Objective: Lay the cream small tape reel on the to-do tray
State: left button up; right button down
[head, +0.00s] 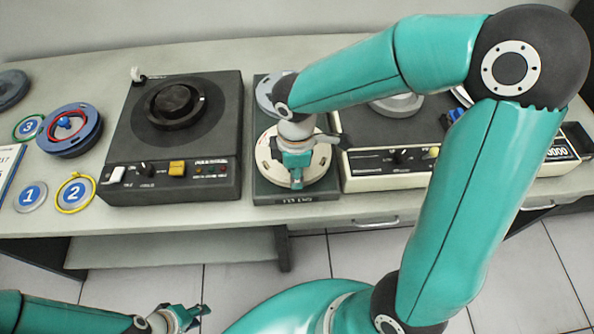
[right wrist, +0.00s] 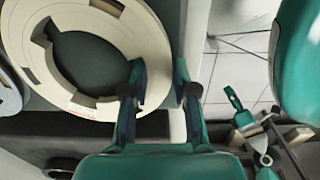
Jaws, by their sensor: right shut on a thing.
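The cream small tape reel (head: 268,153) is a flat ring over the front part of the dark to-do tray (head: 262,192), partly hidden by my right arm. In the right wrist view, the reel (right wrist: 85,15) lies flat with dark tray surface showing through its hole. My right gripper (head: 297,172) is shut on the reel's rim, with its fingers (right wrist: 158,92) on either side of it. I cannot tell whether the reel touches the tray. My left gripper (head: 187,314) is open and empty, low in front of the table.
A grey reel (head: 266,92) lies at the tray's back. A dark machine (head: 122,140) stands left of the tray, a cream-fronted machine (head: 375,180) right. A blue reel (head: 88,138) and numbered rings (head: 75,192) lie farther left. The table's front edge is close to the tray.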

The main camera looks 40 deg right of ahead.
jog(key=shift+f+b, duration=0.55)
jog(key=shift+f, duration=0.05)
dwell(0.4)
jog(key=c, duration=0.8)
grip_release()
jog(key=c, duration=0.4)
jog(key=shift+r+p, duration=3.85)
jog(key=shift+r, duration=0.7)
